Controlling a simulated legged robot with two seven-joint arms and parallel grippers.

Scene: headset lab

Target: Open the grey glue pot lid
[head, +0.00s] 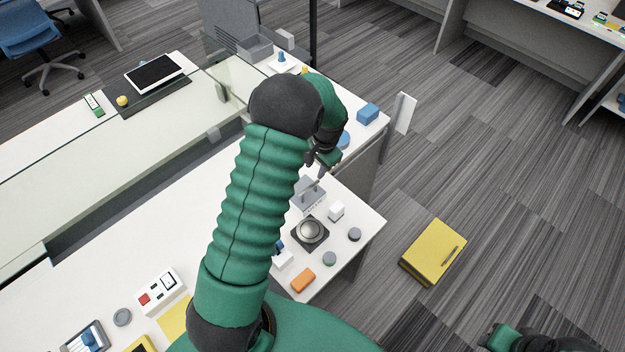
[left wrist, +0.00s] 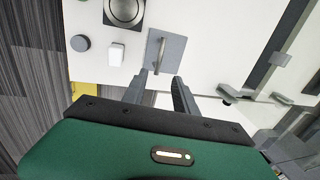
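A grey square lid-like plate with a raised bar handle (head: 308,195) lies on the white table; I take it for the glue pot lid. In the left wrist view the grey plate (left wrist: 172,60) lies flat, its handle (left wrist: 160,56) standing just ahead of my fingers. My left gripper (head: 322,168) is above and just behind the plate in the head view. In the left wrist view the left gripper (left wrist: 164,84) is open, fingers apart and empty. No pot body can be made out below the plate. My right arm's end (head: 505,338) is partly visible at the lower right.
A silver round knob on a dark square base (head: 310,231) is beside the plate, with a white block (head: 336,211) and grey discs (head: 354,234) near it. An orange block (head: 303,280) lies near the table edge. A yellow box (head: 433,251) is beyond the edge.

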